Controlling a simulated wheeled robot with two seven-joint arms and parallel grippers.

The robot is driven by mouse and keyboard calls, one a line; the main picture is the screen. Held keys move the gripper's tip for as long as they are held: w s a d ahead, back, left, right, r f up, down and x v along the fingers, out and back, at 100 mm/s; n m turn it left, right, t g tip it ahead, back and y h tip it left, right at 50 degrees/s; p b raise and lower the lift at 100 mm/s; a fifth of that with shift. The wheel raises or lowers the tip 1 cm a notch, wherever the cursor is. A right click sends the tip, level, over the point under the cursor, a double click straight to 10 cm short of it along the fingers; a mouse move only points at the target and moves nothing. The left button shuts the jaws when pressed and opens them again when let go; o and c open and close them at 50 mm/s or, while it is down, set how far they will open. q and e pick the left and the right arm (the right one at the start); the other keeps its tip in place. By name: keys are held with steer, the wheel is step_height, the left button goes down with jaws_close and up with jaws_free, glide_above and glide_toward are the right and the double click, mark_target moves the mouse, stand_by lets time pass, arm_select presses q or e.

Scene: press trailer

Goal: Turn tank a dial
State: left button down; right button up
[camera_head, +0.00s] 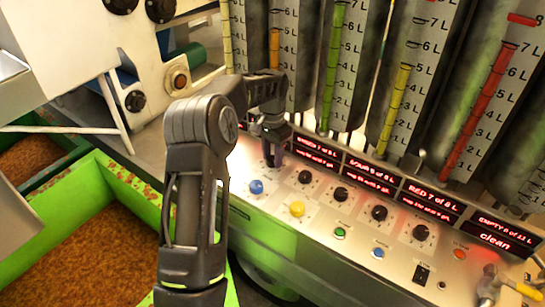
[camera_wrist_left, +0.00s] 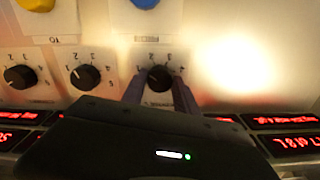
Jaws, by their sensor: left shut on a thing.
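My left gripper (camera_head: 271,160) reaches down to the leftmost black dial of the row on the sloped metal panel. In the head view the gripper mostly covers that dial. In the left wrist view the dial (camera_wrist_left: 160,78) sits between the two fingers of the left gripper (camera_wrist_left: 160,92), which are shut on its sides. Numbers are printed around the dial, and its label is partly hidden and too small to read. My right gripper is not in view.
More black dials (camera_head: 340,194) run to the right along the panel (camera_head: 315,235), under red displays (camera_head: 317,149). A blue button (camera_head: 256,187) and a yellow button (camera_head: 297,209) sit close by. Gauge tubes (camera_head: 333,65) stand behind. Green-rimmed bins (camera_head: 110,185) lie left.

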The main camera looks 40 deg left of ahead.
mark_target(273, 158)
arm_select(q)
steer(key=shift+n, duration=1.2)
steer(key=c, duration=0.9)
jaws_free()
step_height(273, 158, up, 8)
steer(key=shift+f+b, duration=0.1)
steer(key=shift+b, duration=0.55)
